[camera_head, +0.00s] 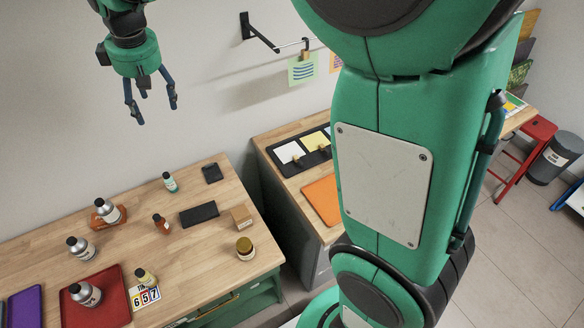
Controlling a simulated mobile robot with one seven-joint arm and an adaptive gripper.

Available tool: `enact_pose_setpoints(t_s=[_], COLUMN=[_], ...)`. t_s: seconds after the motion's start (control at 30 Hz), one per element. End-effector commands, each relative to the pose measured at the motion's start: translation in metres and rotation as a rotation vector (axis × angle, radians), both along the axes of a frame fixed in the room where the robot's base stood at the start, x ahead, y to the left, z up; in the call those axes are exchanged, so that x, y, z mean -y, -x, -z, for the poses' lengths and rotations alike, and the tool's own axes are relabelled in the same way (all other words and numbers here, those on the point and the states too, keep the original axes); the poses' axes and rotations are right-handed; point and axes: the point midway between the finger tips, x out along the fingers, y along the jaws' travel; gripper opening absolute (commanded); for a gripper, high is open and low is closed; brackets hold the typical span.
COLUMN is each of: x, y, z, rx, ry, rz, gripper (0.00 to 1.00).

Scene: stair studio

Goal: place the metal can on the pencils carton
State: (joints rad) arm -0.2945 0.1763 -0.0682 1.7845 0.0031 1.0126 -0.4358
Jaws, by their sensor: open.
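Several silver metal cans with dark caps stand on the wooden table: one at the back left (109,211) on or against a small orange-red item, one at the left (79,248), and one on the red tray (87,294). I cannot tell which is the task's metal can. A small brown carton (242,217) sits near the table's right edge; its print is too small to read, so I cannot confirm it is the pencils carton. My gripper (154,113) is open and empty, high at the upper left, well away from the table items.
A red tray (108,318), a number card (145,297), a yellow-capped bottle (145,277), a jar (244,247), a black flat item (199,214), an amber bottle (161,224) and a green bottle (170,182) share the table. My arm hides much of the right side.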

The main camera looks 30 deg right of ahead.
Motion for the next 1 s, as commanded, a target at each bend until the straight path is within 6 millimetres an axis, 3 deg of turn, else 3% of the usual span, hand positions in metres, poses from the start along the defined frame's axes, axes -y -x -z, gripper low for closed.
enact_pose_setpoints(t_s=[0.2, 0.5, 1.0], x=[0.045, 0.096, 0.162], y=[0.051, 0.123, 0.248], z=[-0.026, -0.044, -0.038], rx=[0.035, 0.079, 0.155], ry=[-0.026, -0.062, -0.125], rz=[0.106, 0.247, 0.480], gripper=[0.67, 0.67, 0.67])
